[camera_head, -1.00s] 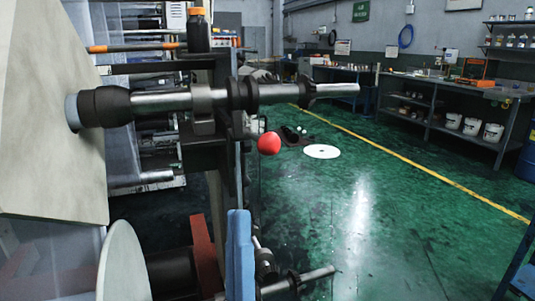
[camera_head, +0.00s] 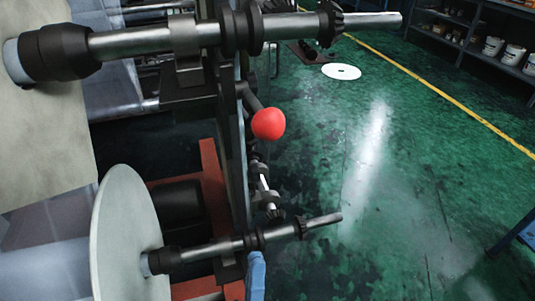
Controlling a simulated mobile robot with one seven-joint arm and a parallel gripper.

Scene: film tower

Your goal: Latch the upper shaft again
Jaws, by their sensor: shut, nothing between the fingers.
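The upper shaft (camera_head: 340,22) is a bright metal bar with black collars. It runs across the top, from the pale roll (camera_head: 45,130) at left to a free end at right. It rests level in a dark bracket (camera_head: 188,72) on the upright frame (camera_head: 232,140). A red ball knob (camera_head: 268,123) sits on a short black lever (camera_head: 249,95) below the shaft, slanting down and right from the frame. I cannot tell whether the latch is closed. My gripper is not in view.
The lower shaft (camera_head: 325,222) carries a pale disc-ended roll (camera_head: 125,235). A slanted rod with collars (camera_head: 264,182) is between the shafts. A blue piece (camera_head: 256,275) is at the bottom.

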